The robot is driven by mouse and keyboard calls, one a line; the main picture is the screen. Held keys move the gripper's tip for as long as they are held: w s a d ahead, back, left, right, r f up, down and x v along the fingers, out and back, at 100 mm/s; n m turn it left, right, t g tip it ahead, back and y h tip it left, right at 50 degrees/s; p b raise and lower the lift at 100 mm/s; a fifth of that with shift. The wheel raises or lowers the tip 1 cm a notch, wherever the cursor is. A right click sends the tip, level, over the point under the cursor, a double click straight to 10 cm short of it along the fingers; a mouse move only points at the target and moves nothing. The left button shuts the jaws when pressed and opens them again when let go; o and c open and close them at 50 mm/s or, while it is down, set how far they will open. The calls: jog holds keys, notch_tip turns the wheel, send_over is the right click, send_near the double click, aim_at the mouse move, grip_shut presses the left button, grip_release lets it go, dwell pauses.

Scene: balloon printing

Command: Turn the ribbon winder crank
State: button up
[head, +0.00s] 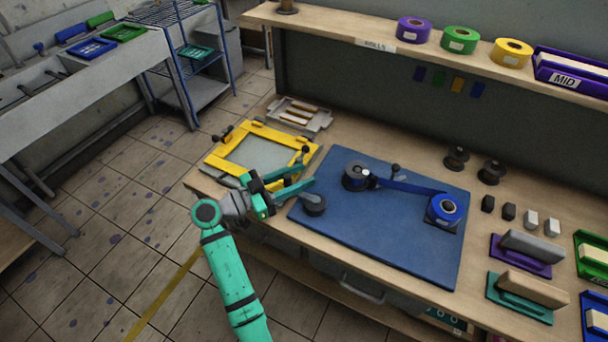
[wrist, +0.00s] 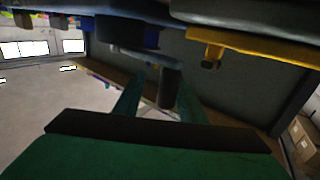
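The ribbon winder has a dark spool (head: 354,177) on a blue mat (head: 385,245). Blue ribbon runs from it to a blue roll (head: 446,207) at the right. A dark round knob with a grey arm, apparently the crank (head: 315,206), stands at the mat's left edge. My gripper (head: 308,174) is spread open just left of the winder, with one finger close behind the knob. In the wrist view a dark cylindrical handle (wrist: 170,90) on a grey bar shows between the two teal fingers (wrist: 161,70). I cannot tell whether either finger touches it.
A yellow frame (head: 217,158) lies left of the mat, close to my gripper. A grey tray (head: 325,122) is behind it. Squeegee-like blocks (head: 520,252) and dark spools (head: 491,172) stand at the right. A shelf with ribbon rolls (head: 459,39) runs above.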

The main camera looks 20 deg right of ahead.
aim_at(285, 184)
jog(key=a, duration=0.6)
jog(key=s+a, duration=0.1)
jog(key=a, duration=0.2)
jog(key=shift+s, duration=0.1)
jog(key=shift+c, duration=0.2)
jog(key=shift+s+a, duration=0.1)
jog(key=c, duration=0.6)
jog(key=s+a+n+t+y, duration=0.1)
jog(key=s+a+t, duration=0.1)
jog(key=a, duration=0.1)
jog(key=s+a+n+t+y, duration=0.1)
jog(key=s+a+n+t, duration=0.1)
jog(key=s+a+t, duration=0.1)
jog(key=s+a+f+n+t, duration=0.1)
jog(key=s+a+n+t, duration=0.1)
jog(key=s+a, duration=0.1)
jog(key=shift+s+t+y, duration=0.25)
jog(key=shift+t+y, duration=0.15)
grip_shut()
jog(key=x, duration=1.4)
